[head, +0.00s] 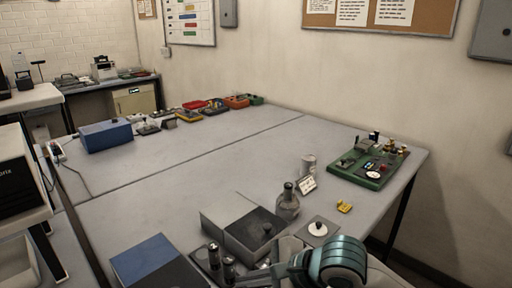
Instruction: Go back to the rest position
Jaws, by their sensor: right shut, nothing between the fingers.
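My right gripper (254,277) is at the bottom edge of the head view, left of my teal wrist, low near the front of the grey table (210,172). Its fingers are small and partly cut off; it is shut with nothing held. My left gripper is not in view. A grey bottle with a dark top (288,204) stands upright behind the right gripper, apart from it. A small pale cylinder (308,164) stands farther back, with a white label card (307,184) in front of it.
A grey box with a dark top (254,235), two dark upright cylinders (214,255) and a white disc with a black knob (318,229) are close to the right gripper. A green board (368,166) lies at right, a blue box (106,135) at left. The table's middle is clear.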

